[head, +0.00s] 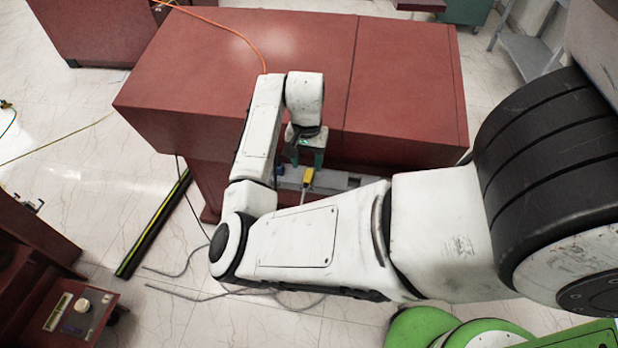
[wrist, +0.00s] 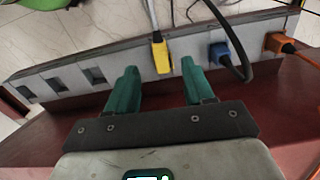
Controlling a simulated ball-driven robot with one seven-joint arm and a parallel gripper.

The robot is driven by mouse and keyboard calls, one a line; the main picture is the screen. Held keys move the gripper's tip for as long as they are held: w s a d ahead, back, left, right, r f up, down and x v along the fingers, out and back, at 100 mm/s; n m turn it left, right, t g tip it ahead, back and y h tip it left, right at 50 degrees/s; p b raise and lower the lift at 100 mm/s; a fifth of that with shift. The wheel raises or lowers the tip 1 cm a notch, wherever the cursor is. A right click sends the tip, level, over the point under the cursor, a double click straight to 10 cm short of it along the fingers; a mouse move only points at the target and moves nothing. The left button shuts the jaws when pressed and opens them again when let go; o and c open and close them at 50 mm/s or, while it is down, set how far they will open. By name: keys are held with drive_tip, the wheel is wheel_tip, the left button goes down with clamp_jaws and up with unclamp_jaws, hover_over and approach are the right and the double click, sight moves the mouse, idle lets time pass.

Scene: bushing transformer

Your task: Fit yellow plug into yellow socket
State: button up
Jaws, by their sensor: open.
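The yellow plug (wrist: 161,56) shows in the wrist view in front of the grey socket panel (wrist: 128,66), its light cable running up and away. My gripper (wrist: 159,70) is open, its teal fingers on either side of the plug's line with clear gaps to it. Nothing is held. In the head view the yellow plug (head: 308,176) is just below my gripper (head: 308,158), at the front of the red cabinet. The yellow socket is not identifiable; I cannot tell whether the plug sits in a socket.
A blue plug (wrist: 221,53) with a dark cable and an orange plug (wrist: 276,42) sit on the panel to the right. Several dark square openings, one here (wrist: 95,75), lie to the left. The red cabinet (head: 400,75) has a clear top apart from an orange cable (head: 241,38).

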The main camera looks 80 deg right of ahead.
sight(307, 179)
drive_tip(key=shift+a+f, duration=0.1)
drive_tip(key=shift+f, duration=3.05)
clamp_jaws()
